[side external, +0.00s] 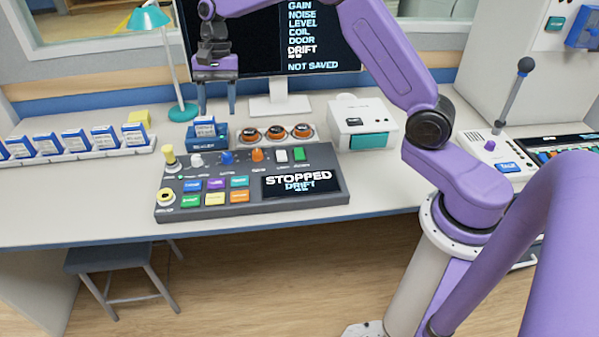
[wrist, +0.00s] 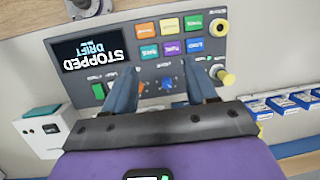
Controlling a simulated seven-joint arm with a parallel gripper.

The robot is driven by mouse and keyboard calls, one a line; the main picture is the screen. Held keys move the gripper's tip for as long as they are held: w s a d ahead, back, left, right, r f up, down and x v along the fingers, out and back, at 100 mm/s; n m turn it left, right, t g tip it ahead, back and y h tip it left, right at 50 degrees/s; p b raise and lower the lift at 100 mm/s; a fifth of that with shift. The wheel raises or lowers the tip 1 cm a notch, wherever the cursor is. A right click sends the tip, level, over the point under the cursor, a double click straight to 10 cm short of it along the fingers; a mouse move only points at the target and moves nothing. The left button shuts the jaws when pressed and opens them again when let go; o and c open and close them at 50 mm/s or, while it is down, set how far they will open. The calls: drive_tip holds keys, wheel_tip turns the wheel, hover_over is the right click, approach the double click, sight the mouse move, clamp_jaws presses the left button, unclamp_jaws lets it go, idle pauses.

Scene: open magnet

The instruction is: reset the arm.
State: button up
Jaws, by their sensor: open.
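My gripper (side external: 217,110) is at the upper left of the side external view, pointing down above the back of the desk. Its two fingers are apart with nothing between them. In the wrist view my gripper (wrist: 160,78) has its fingers spread in front of the dark control console. That console (side external: 340,183) lies on the desk in front of and below my gripper, and its screen (side external: 302,184) reads STOPPED and DRIFT. It also shows in the wrist view (wrist: 130,45). The fingers look clear of it.
A monitor (side external: 330,50), a teal lamp (side external: 182,112) and a white box (side external: 352,110) stand close by. A row of blue-labelled boxes (side external: 75,140) lies left. The desk's front left (side external: 90,205) is clear.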

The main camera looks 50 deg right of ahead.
drive_tip(key=s+a+r+n+h, duration=0.1)
drive_tip(key=s+a+r+n, duration=0.3)
drive_tip(key=s, duration=0.6)
drive_tip(key=s+a+f+n+h, duration=0.1)
drive_tip(key=s+n, duration=0.5)
drive_tip(key=s, duration=0.3)
drive_tip(key=s+d+f+n, duration=0.1)
drive_tip(key=s+d+n, duration=0.3)
drive_tip(key=s, duration=0.6)
drive_tip(key=s+d+f+n+t, duration=0.1)
drive_tip(key=s+d+n, duration=0.3)
drive_tip(key=s+n, duration=0.3)
drive_tip(key=s, duration=0.3)
drive_tip(key=shift+s+f+t, duration=0.2)
drive_tip(key=shift+t, duration=0.1)
